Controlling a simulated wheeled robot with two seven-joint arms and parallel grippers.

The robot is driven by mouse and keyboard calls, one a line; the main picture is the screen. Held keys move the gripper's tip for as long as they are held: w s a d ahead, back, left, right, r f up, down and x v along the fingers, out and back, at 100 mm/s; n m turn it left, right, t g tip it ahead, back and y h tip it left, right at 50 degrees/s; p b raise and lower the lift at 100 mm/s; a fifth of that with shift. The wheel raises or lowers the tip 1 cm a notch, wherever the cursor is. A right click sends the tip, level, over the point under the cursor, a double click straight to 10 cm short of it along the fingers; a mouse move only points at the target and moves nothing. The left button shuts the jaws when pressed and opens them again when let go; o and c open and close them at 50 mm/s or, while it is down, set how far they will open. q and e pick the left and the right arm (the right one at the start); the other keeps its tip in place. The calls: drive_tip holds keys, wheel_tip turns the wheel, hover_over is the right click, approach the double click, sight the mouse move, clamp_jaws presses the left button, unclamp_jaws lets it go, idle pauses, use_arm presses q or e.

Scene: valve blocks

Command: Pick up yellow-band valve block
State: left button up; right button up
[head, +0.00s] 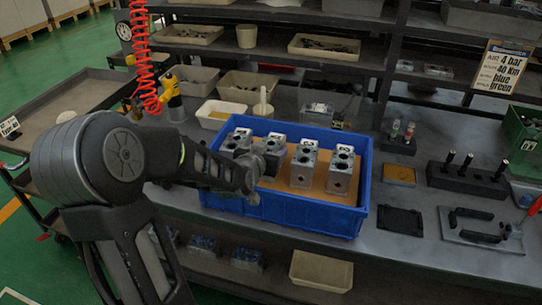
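A blue crate (285,215) stands on the grey bench. Several grey metal valve blocks stand upright in a row on its tan floor: one at the left (239,139), one beside my gripper (273,146), one right of the middle (304,164) and one at the right (342,171). Each has a pale label and dark holes on top. I cannot make out a yellow band on any of them. My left gripper (257,174) reaches over the crate's left side, in front of the two left blocks and partly hiding them. Its finger opening cannot be made out. My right gripper is not in view.
Right of the crate lie a black tray (401,220), a small orange-topped tray (399,175) and a black block with upright pins (467,179). A red coiled hose (142,60) hangs at the left. Beige bins and a shelf stand behind the crate.

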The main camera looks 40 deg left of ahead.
use_arm(q)
clamp_jaws()
idle(0.4)
drive_tip(key=shift+w+r, duration=0.1)
drive_tip(key=shift+r, duration=0.15)
